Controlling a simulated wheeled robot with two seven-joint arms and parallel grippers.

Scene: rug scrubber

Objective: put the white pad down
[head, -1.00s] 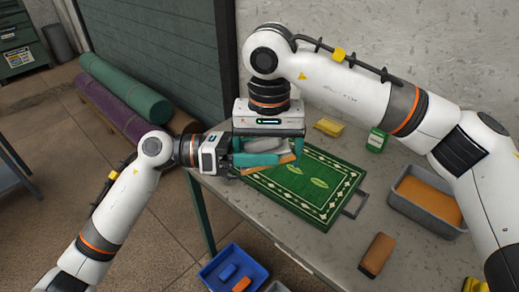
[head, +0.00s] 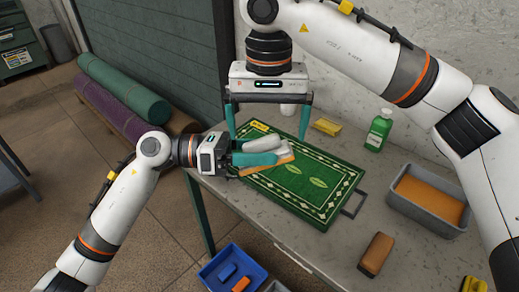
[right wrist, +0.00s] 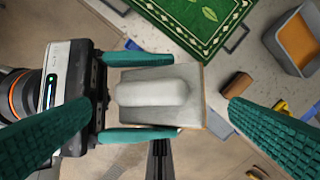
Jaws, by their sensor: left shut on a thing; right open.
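The white pad (head: 265,145) is a pale block with a rounded white grip on top and a tan underside edge. In the right wrist view the pad (right wrist: 150,95) lies between the left gripper's teal fingers (right wrist: 178,95). My right gripper (head: 268,138) is open and empty above and behind the pad, fingers pointing down and wide apart.
The green patterned rug (head: 320,205) lies on the grey table (head: 290,240). A yellow block (head: 327,127), a green bottle (head: 378,130), a grey tub (head: 428,218) with orange contents and a brown brush (head: 376,254) stand around it. A blue bin (head: 215,265) is below the table's front edge.

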